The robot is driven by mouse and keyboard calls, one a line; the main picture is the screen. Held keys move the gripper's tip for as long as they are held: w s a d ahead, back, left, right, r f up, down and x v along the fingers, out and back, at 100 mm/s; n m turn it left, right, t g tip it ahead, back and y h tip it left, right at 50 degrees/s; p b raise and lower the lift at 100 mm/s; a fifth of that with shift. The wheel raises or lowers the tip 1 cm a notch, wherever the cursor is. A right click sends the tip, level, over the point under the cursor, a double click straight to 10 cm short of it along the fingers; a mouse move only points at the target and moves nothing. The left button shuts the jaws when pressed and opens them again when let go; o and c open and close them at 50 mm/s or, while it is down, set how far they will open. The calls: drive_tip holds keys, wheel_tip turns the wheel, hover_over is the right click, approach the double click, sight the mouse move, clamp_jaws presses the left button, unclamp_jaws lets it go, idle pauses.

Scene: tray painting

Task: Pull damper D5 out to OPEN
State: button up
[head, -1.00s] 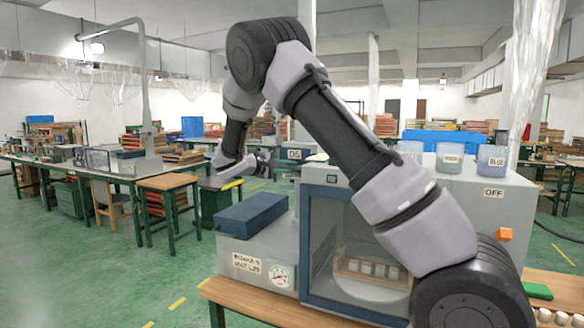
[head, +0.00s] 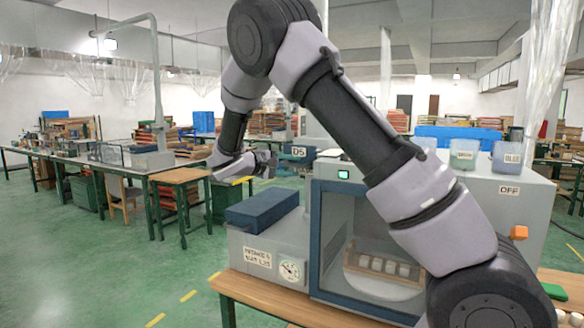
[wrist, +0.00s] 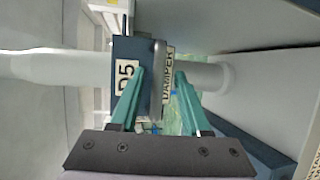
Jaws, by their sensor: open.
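Damper D5 is a dark blue block (wrist: 128,78) with a D5 label, set on a pale horizontal pipe. A grey upright plate (wrist: 158,82) stands at its right side, and a DAMPER label shows just beyond the plate. In the wrist view my gripper (wrist: 159,72) is open, with its teal fingers either side of the plate. The left finger overlaps the block in the picture; contact cannot be told. In the head view the D5 block (head: 299,152) is small, behind the cabinet's left end, with my gripper just left of it.
A grey cabinet with a blue-framed window (head: 316,240) stands on a wooden bench (head: 262,292). A blue box (head: 262,208) lies on its left part. Cups (head: 465,155) stand on top. Green floor is open at left.

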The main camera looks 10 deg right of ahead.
drive_tip(key=shift+a, duration=0.1)
drive_tip(key=v, duration=1)
drive_tip(key=shift+s+a, duration=0.2)
drive_tip(key=shift+s, duration=0.1)
drive_tip(key=shift+r, duration=0.1)
